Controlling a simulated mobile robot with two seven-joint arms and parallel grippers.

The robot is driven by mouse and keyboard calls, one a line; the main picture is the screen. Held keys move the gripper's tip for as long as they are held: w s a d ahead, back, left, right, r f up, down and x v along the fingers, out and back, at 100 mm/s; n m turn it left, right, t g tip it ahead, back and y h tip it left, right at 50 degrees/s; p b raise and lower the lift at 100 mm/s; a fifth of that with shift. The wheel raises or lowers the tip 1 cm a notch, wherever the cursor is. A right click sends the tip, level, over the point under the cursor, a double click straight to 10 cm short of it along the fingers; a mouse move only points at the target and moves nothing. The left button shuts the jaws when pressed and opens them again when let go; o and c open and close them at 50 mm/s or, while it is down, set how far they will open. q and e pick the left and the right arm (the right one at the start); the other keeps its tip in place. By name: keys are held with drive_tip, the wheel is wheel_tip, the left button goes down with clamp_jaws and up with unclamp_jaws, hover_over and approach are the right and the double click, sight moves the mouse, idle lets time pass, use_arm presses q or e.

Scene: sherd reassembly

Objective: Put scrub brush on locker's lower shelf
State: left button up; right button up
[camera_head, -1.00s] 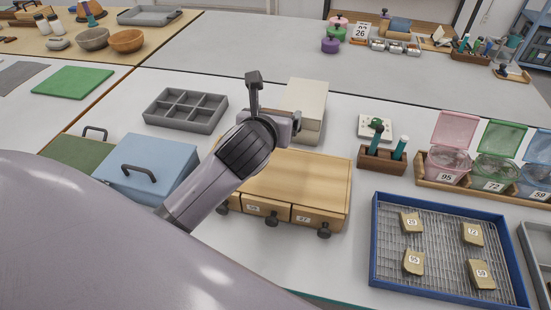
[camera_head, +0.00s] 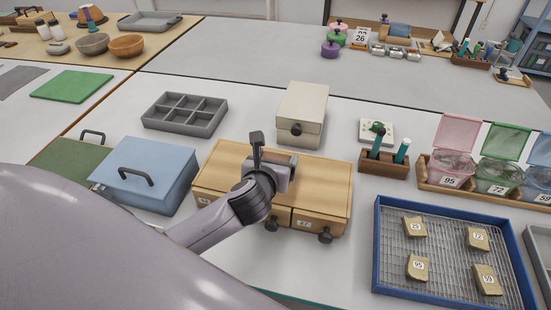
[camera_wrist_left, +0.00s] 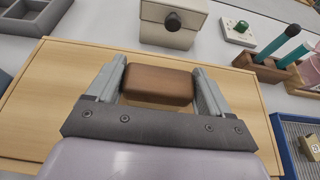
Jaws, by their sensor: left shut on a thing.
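My left gripper (camera_wrist_left: 158,80) is shut on a brown wooden block, which looks like the scrub brush (camera_wrist_left: 158,90). The brush sits crosswise between the two fingers; no bristles show. In the head view my left gripper (camera_head: 277,165) is above the top of the light wooden drawer cabinet (camera_head: 325,175). It is in front of a cream box (camera_head: 305,105) with a dark knob on its front, which also shows in the left wrist view (camera_wrist_left: 170,28). The box may be the locker, but I cannot tell; no open shelf shows. My right gripper is not in view.
A blue lidded box (camera_head: 150,175) is left of the cabinet. A grey compartment tray (camera_head: 185,113) is behind it. The far grey table is mostly clear.

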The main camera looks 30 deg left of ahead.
use_arm(q)
drive_tip(key=shift+f, duration=0.2)
drive_tip(key=o, duration=1)
drive_tip(key=shift+c, duration=0.2)
drive_tip(key=shift+r, duration=0.2)
